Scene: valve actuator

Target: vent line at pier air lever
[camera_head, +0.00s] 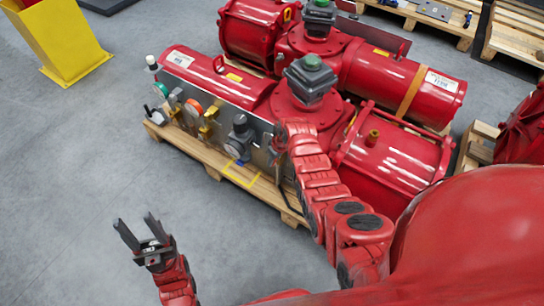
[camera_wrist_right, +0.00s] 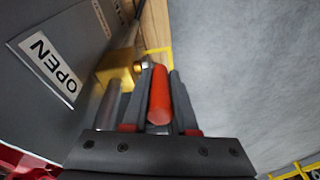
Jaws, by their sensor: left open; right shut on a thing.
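In the right wrist view a red lever handle (camera_wrist_right: 159,98) lies between the two fingers of my right gripper (camera_wrist_right: 160,88), which is shut on it. A brass valve body (camera_wrist_right: 118,72) is just beyond the fingertips, beside a grey panel with an "OPEN" label (camera_wrist_right: 44,62). In the head view my right arm reaches to the right end of the grey panel (camera_head: 205,103) on the red actuator; the arm hides the lever. My left gripper (camera_head: 134,226) is open and empty above the floor at the lower left.
The red actuator (camera_head: 395,165) stands on a wooden pallet (camera_head: 190,150), with another red actuator (camera_head: 360,72) behind it. Gauges and fittings (camera_head: 193,108) sit along the panel. A yellow stand (camera_head: 58,42) is at the upper left. Grey floor at left is clear.

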